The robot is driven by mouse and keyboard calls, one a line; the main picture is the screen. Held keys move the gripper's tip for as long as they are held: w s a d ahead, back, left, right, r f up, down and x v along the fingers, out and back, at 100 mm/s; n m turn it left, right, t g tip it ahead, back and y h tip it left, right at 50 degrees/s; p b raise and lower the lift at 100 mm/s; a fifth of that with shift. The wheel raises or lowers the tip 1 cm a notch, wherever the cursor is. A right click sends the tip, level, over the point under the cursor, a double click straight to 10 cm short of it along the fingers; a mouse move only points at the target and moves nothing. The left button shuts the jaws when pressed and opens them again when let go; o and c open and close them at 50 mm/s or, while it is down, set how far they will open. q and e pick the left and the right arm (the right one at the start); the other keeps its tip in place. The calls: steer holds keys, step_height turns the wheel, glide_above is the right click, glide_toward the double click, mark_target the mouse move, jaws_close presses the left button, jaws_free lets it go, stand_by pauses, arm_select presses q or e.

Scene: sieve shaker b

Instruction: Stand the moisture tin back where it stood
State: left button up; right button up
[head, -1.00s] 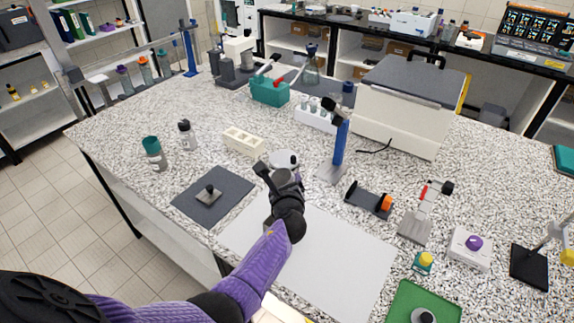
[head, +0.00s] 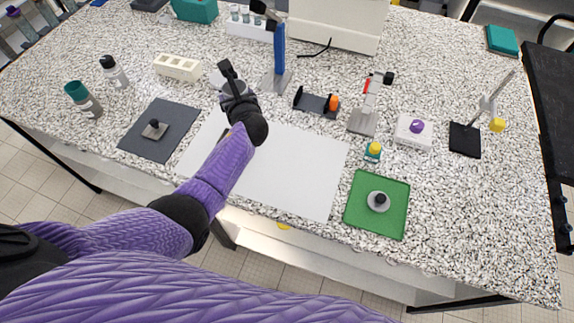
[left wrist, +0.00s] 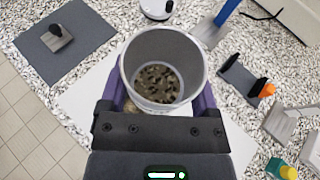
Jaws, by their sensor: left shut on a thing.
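The moisture tin (left wrist: 162,66) is an open grey metal cylinder with brown, grainy material inside. In the left wrist view it sits upright between the purple fingers of my left gripper (left wrist: 160,98), which is shut on it. In the head view my left gripper (head: 232,82) is over the far left corner of the pale mat (head: 285,170), and the tin is mostly hidden by the hand. I cannot tell its exact height above the table. My right gripper is not in view.
A dark mat (head: 178,118) with a knobbed weight (head: 154,129) lies left. A round white object (left wrist: 152,8) stands just beyond the tin. A blue stand (head: 279,55) and a black-and-orange holder (head: 315,103) are right of it. A green tray (head: 362,222) is front right.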

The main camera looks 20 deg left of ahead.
arm_select(q)
steer(key=d+f+m+t+h+b, duration=0.2)
steer(key=d+f+m+h+b, duration=0.1)
steer(key=d+f+b, duration=0.25)
steer(key=m+h+b, duration=0.4)
steer(key=m+h, duration=0.1)
glide_above(297, 182)
step_height(297, 182, down, 4)
steer(key=shift+h, duration=0.4)
step_height(297, 182, down, 10)
steer(key=b, duration=0.6)
steer(key=shift+f, duration=0.15)
steer(key=shift+r, duration=0.25)
steer(key=shift+f, duration=0.1)
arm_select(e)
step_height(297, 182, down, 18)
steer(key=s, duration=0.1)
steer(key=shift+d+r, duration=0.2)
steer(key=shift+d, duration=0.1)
arm_select(q)
steer(key=o, duration=1)
steer(key=shift+o, duration=0.2)
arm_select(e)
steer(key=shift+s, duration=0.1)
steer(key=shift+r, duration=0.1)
